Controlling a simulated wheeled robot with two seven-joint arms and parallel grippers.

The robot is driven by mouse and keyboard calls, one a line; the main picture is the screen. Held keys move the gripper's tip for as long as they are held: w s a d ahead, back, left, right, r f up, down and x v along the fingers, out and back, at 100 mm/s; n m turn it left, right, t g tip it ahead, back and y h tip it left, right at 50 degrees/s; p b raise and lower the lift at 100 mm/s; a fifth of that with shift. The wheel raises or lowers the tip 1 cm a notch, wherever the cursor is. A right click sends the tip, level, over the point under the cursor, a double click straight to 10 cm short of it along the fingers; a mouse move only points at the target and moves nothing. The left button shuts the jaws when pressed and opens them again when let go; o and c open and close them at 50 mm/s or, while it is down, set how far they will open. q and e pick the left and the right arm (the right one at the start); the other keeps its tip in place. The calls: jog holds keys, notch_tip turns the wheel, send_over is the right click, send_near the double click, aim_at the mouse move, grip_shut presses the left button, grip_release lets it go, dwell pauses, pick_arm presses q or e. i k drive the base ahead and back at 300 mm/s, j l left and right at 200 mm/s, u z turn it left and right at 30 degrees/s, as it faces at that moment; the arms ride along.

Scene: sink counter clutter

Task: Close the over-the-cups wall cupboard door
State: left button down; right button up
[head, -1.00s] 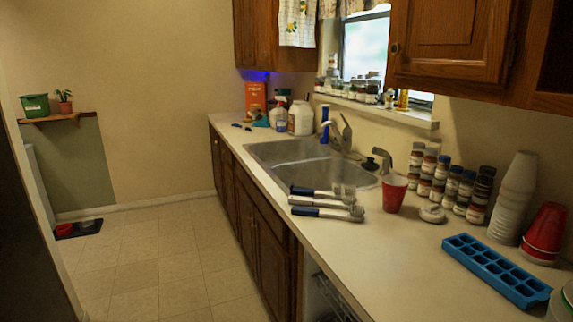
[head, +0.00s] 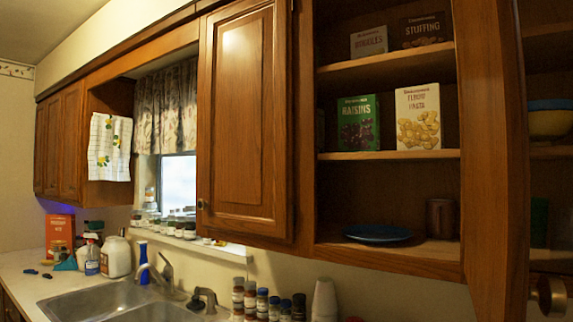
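The wall cupboard (head: 385,258) above the stacked cups stands open, its shelves in plain sight. Its wooden door (head: 492,150) is swung out toward me at the right and is seen nearly edge-on. Its lower end runs out of the bottom of the picture. A round brass knob (head: 550,295) sticks out to the right of the door near the bottom right corner. The white cups (head: 325,300) stand below the cupboard, partly cut off by the picture's lower edge. Neither of my grippers is in view.
The shelves hold a raisins box (head: 358,125), a pasta box (head: 418,115), a blue plate (head: 378,233) and a mug (head: 441,218). A shut cupboard door (head: 243,120) is to the left. A bowl (head: 549,120) shows on shelving beyond the open door.

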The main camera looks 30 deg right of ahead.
aim_at(497, 229)
jog(key=l+z, duration=0.1)
jog(key=z, duration=0.35)
jog(key=l+z, duration=0.1)
jog(key=z, duration=0.3)
jog(key=l+z, duration=0.1)
jog(key=z, duration=0.35)
jog(key=l+z, duration=0.15)
jog(key=z, duration=0.3)
jog(key=k, duration=0.05)
